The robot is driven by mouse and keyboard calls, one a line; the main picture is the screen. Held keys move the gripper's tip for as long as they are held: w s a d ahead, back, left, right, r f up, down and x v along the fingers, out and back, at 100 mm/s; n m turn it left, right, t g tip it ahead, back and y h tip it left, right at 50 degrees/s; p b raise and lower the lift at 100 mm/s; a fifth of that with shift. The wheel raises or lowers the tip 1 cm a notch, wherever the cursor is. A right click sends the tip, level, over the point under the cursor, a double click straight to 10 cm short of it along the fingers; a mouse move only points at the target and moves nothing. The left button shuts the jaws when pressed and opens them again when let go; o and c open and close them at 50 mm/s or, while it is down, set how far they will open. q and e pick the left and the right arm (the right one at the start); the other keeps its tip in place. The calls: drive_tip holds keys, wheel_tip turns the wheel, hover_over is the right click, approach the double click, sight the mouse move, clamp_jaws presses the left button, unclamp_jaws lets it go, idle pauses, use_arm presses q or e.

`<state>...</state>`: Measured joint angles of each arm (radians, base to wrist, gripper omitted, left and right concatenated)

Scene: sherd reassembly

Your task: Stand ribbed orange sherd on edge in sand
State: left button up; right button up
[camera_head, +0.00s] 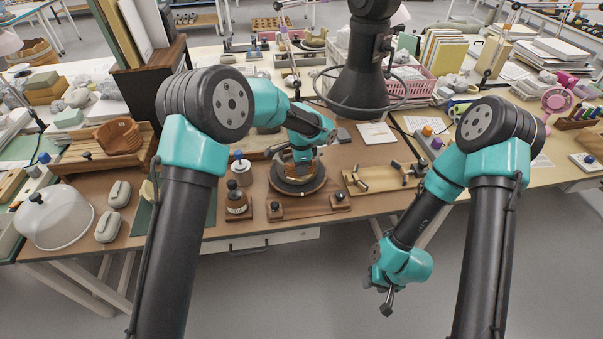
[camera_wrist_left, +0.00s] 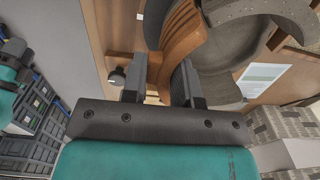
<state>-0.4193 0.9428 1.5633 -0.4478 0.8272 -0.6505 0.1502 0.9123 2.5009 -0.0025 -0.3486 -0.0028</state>
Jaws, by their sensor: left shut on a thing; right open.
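My left gripper (camera_head: 302,153) is low over the round dark stand (camera_head: 298,187) at the table's front middle. In the left wrist view its two fingers (camera_wrist_left: 160,82) are shut on the ribbed orange sherd (camera_wrist_left: 182,38), a curved orange-brown piece. The sherd reaches up beyond the fingertips, beside a round grey dish and a speckled grey curved rim (camera_wrist_left: 262,12). Whether its lower edge touches sand cannot be told; in the head view the gripper mostly hides it. My right gripper (camera_head: 387,303) is open and empty, in front of the table over the floor.
A wooden tray with a curved orange-brown piece (camera_head: 118,136) stands at the left. A clear dome (camera_head: 54,216) is at the front left. A bottle in a wooden block (camera_head: 236,200) stands left of the stand. A small wooden tray (camera_head: 378,179) lies right of it.

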use_arm(q)
drive_tip(key=shift+r, duration=2.75)
drive_tip(key=shift+s+a, duration=0.1)
drive_tip(key=s+a+n, duration=0.6)
drive_tip(key=s+n, duration=0.1)
drive_tip(key=n, duration=0.5)
drive_tip(key=shift+a+r+n, duration=0.3)
drive_tip(key=shift+a+r, duration=0.05)
drive_tip(key=shift+a, duration=0.05)
drive_tip(key=shift+d, duration=0.1)
